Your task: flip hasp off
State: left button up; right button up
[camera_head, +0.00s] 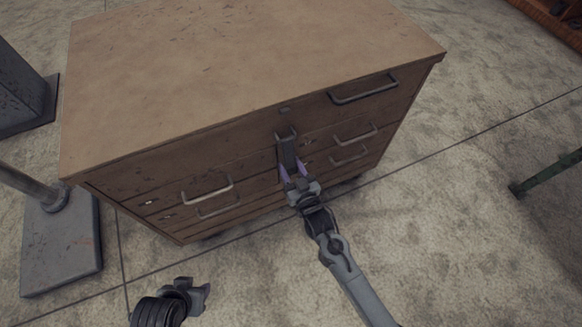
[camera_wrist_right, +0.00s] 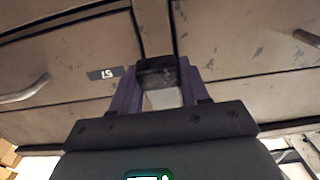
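The hasp (camera_head: 288,154) is a dark, narrow metal strap hanging down the front of the brown drawer cabinet, below a small staple-like loop (camera_head: 286,134). My right gripper (camera_head: 293,172) is at its lower end, with purple fingers on either side. In the right wrist view the dark end of the hasp (camera_wrist_right: 157,73) sits between the two fingers (camera_wrist_right: 160,88), which appear to press on both its sides. My left gripper (camera_head: 200,293) is low in the head view, apart from the cabinet; its fingers are not clear enough to read.
The cabinet (camera_head: 250,50) has a bare top and several drawers with bar handles, such as one at the upper right (camera_head: 363,90) and one at the left (camera_head: 207,190). A grey post base (camera_head: 62,250) stands at the left. A green bar (camera_head: 548,173) is at the right. The floor in front is clear.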

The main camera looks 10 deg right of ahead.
grip_shut()
jog(key=shift+w+a+f+t+b, duration=0.15)
jog(key=shift+w+f+t+b, duration=0.25)
jog(key=shift+b, duration=0.8)
jog(key=shift+w+r, duration=0.15)
jog(key=shift+w, duration=0.15)
jog(key=shift+r, duration=0.15)
jog(key=o, duration=0.5)
grip_release()
jog(key=shift+o, duration=0.2)
